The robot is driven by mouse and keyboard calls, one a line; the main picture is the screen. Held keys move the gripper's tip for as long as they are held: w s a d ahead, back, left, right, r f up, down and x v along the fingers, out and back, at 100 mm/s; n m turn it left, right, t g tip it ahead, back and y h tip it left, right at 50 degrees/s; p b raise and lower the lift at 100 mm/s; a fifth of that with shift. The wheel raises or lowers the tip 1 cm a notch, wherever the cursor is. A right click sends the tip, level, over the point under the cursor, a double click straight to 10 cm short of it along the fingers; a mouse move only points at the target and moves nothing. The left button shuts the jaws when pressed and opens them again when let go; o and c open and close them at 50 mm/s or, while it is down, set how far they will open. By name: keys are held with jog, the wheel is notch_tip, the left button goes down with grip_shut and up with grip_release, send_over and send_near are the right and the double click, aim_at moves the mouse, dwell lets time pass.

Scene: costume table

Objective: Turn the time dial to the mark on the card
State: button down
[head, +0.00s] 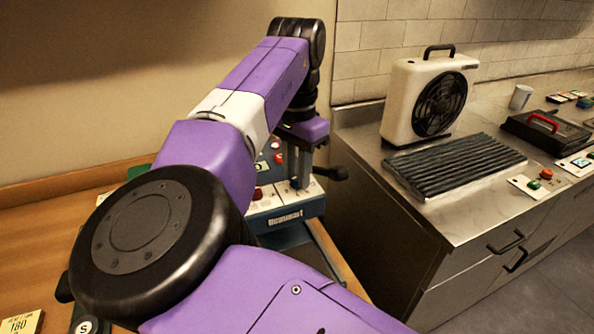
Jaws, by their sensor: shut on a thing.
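My gripper (299,184) points down at the sloped control panel of a blue and white machine (284,215). Its fingers are shut on a small control on the panel, which I take to be the time dial; the fingers hide it, so its pointer and setting cannot be read. My arm covers much of the machine and the panel's left part.
A red knob (258,194) sits on the panel left of my gripper. A black handle (333,174) sticks out at right. On the steel counter stand a white fan (430,97), a dark ribbed mat (453,166) and a black lidded case (545,131).

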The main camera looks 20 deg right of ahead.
jog(key=shift+r+p, duration=0.1)
jog(key=shift+p, duration=0.25)
jog(key=n+p, duration=0.4)
jog(key=shift+d+r+p, duration=0.1)
jog(key=shift+r+p, duration=0.1)
jog(key=shift+p, duration=0.1)
jog(key=n+p, duration=0.6)
jog(key=p, duration=0.1)
jog(key=n, duration=0.1)
jog(key=n+p, duration=0.1)
jog(key=n, duration=0.1)
jog(key=n+p, duration=0.1)
jog(key=shift+f+n, duration=0.25)
jog(key=shift+n, duration=0.15)
jog(key=n, duration=0.4)
jog(key=shift+n, duration=0.4)
jog(key=c, duration=1.1)
grip_release()
jog(key=shift+c, duration=0.2)
